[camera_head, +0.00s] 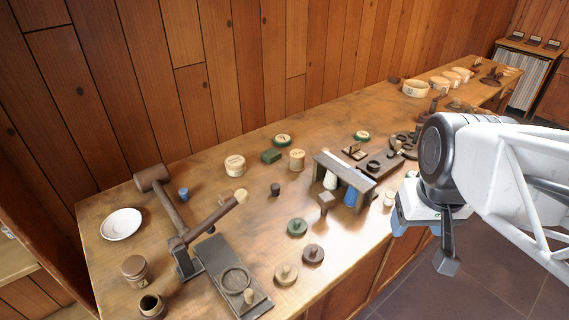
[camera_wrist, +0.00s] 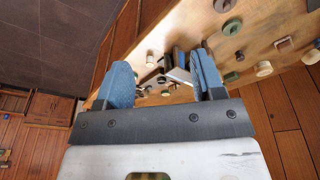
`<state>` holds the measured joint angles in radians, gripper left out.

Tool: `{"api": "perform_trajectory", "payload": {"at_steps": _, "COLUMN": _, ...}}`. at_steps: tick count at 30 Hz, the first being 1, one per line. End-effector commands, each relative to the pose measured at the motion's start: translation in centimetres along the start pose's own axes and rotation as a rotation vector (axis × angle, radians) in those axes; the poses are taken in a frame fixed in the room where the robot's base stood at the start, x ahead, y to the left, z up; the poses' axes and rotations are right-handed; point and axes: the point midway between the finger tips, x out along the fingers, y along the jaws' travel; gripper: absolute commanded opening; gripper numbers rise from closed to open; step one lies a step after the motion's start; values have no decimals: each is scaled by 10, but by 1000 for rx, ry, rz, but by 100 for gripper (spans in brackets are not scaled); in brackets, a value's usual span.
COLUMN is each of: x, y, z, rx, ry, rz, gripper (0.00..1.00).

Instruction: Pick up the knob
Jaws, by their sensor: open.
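Several small knob-like pieces stand on the wooden bench, and I cannot tell for certain which is the task's knob. A small dark knob-shaped piece (camera_head: 275,189) stands alone mid-bench. A pale knob (camera_head: 249,296) stands on the dark board at the front. Round discs with raised knobs lie near the front edge: a green one (camera_head: 297,227), a brown one (camera_head: 313,253) and a tan one (camera_head: 286,274). My gripper (camera_head: 398,226) is beyond the bench's front edge at right, apart from these. In the wrist view its blue fingers (camera_wrist: 162,78) are spread, with nothing held.
A dark grey bridge-like stand (camera_head: 345,172) with pale and blue pieces under it stands mid-bench. A wooden mallet-like lever (camera_head: 172,205) rises at left. A white plate (camera_head: 121,224) lies at far left. Round boxes (camera_head: 416,89) stand at the far end. A plank wall backs the bench.

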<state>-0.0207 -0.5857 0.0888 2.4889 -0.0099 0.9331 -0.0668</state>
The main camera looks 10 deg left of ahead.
Motion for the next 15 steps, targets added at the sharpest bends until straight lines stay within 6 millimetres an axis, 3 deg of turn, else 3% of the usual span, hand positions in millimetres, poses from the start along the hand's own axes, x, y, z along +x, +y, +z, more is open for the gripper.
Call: {"api": "perform_trajectory", "payload": {"at_steps": 15, "x": 32, "y": -44, "z": -111, "rx": -451, "ry": -56, "rz": -38, "gripper": 62}}
